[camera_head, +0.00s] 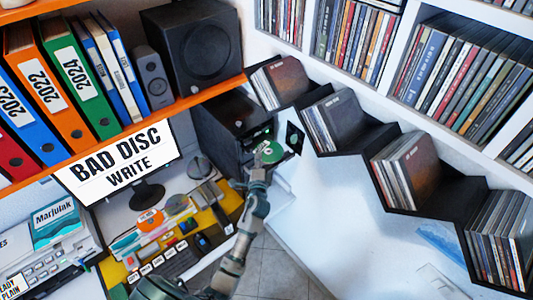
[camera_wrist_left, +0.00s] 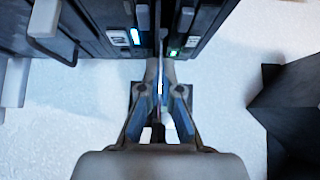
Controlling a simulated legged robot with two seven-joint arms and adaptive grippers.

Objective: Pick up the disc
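The green disc (camera_head: 269,152) with a white mark is at the front of the black computer tower (camera_head: 228,125), under the orange shelf. My left gripper (camera_head: 259,172) is at the disc's lower edge. In the left wrist view the two fingers of my left gripper (camera_wrist_left: 160,72) are drawn close together, with the thin disc (camera_wrist_left: 160,50) edge-on between them. The disc's far part lies against or between the dark fronts of the tower; I cannot tell whether it is still in a drive slot. My right gripper is not in view.
A monitor (camera_head: 118,160) reading "BAD DISC WRITE" stands left of the tower. Stepped black shelves (camera_head: 345,137) with discs descend to the right. The white desk (camera_head: 330,225) below them is mostly clear.

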